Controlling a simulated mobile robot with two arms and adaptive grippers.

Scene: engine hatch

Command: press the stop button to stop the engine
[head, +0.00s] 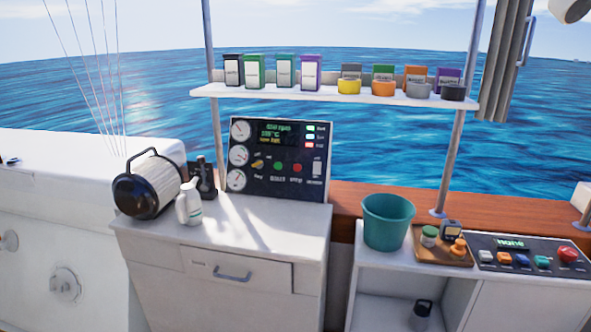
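The engine panel (266,186) is a dark upright board at the back of the white cabinet. A red button (297,168) sits on it above a small label that seems to read STOP. A green button (278,166) is just left of it, and a yellow key-like knob (257,164) is further left. Three round gauges line the panel's left side. A small display (274,133) shows lit text that seems to read about 850 rpm. Two green lamps and one red lamp (309,145) glow at the upper right. Neither of my grippers is in view.
A teal bucket (387,222), a wooden tray (441,258) and another button console (530,257) are at right. A loaded shelf (340,93) hangs above. The cabinet top before the panel is clear.

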